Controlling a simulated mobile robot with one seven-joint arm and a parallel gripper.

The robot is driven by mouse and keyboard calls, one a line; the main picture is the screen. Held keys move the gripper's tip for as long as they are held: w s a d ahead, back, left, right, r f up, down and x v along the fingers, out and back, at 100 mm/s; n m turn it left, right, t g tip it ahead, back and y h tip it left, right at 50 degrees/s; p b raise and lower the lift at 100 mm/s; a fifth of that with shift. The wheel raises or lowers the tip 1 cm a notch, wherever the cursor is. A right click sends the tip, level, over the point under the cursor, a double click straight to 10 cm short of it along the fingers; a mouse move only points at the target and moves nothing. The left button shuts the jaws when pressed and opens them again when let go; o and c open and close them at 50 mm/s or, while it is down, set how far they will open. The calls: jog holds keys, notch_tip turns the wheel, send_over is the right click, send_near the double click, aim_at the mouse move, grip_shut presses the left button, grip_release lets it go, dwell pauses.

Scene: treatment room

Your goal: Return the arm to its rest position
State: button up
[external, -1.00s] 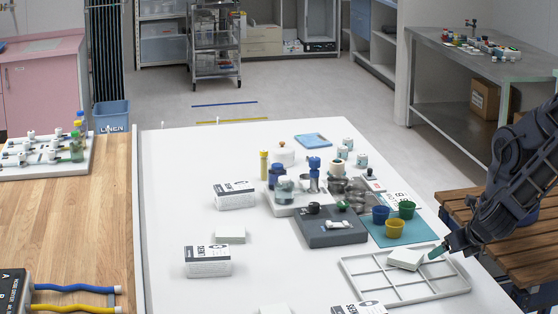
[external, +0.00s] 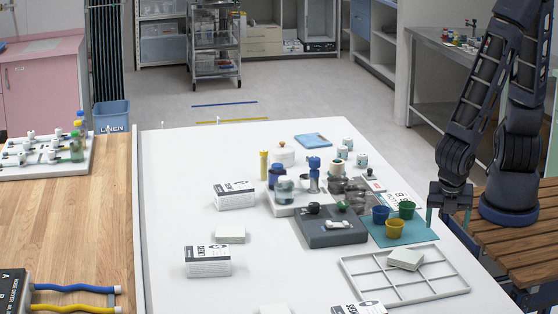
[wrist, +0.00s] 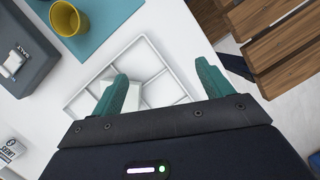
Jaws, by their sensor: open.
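My gripper (external: 449,220) hangs down at the right edge of the white table (external: 185,150), beside the teal mat (external: 412,236). In the wrist view its two teal fingers (wrist: 158,92) stand apart with nothing held between them. Below and beyond them is the white divided tray (wrist: 180,88). A small white box (external: 405,258) lies tilted in the tray, apart from the gripper. In the wrist view the fingers partly hide this box. My arm folds upward above the gripper.
Blue, green and yellow cups (external: 395,229) stand on the mat near my gripper. A dark grey device (external: 330,238) lies to their left. A slatted wooden bench (external: 520,245) is on the right, under my base. White boxes (external: 208,268) lie about the table.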

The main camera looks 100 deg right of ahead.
jog(key=s+d+r+m+t+y, duration=0.1)
jog(key=d+r+m, duration=0.3)
jog(key=r, duration=0.5)
jog(key=s+d+r+m+t+y, duration=0.1)
jog(key=s+d+r+m+t, duration=0.2)
jog(key=d+r, duration=0.3)
jog(key=s+d+r+m+t+y, duration=0.1)
jog(key=d+r+m, duration=0.4)
jog(key=r, duration=0.7)
jog(key=shift+s+d+r+m+t, duration=0.4)
jog(key=shift+s+d+t, duration=0.1)
jog(key=shift+s, duration=0.3)
jog(key=o, duration=0.4)
jog(key=shift+s+d+r, duration=0.1)
jog(key=shift+s+r, duration=0.05)
jog(key=shift+s, duration=0.05)
